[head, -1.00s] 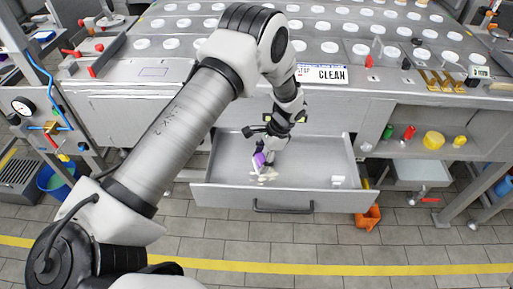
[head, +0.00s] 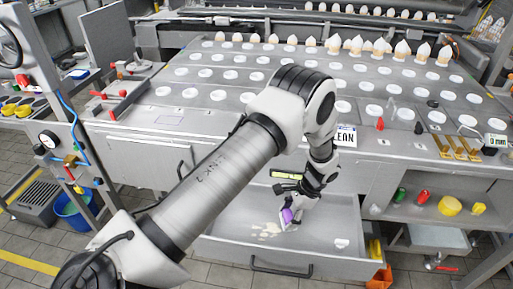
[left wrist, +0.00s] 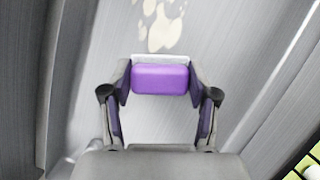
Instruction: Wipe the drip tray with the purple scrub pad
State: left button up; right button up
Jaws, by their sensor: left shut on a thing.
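The drip tray (head: 232,244) is an open grey metal drawer with a dark front handle, below the worktop in the head view. Pale beige stains (head: 266,230) lie on its floor, left of my left gripper, and also show at the top of the left wrist view (left wrist: 160,25). My left gripper (head: 290,212) is inside the tray, shut on the purple scrub pad (left wrist: 160,79). The pad has a light edge on its far side. I cannot tell whether the pad touches the tray floor. My right gripper is not in view.
A small white patch (head: 342,243) lies at the tray's right. A shelf at the right holds a yellow roll (head: 450,206) and red and green items. An orange bin (head: 380,279) stands below the tray's right end. A blue bucket (head: 75,215) is at the left.

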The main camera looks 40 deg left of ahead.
aim_at(288, 215)
pick_arm(q)
notch_tip(288, 215, up, 2)
jog(key=shift+s+a+r+p, duration=0.1)
jog(key=shift+s+a+p, duration=0.05)
jog(key=shift+p, duration=0.5)
notch_tip(288, 215, up, 2)
jog(key=shift+r+p, duration=0.1)
jog(key=shift+p, duration=0.85)
jog(key=shift+r+p, duration=0.5)
jog(key=shift+r, duration=0.2)
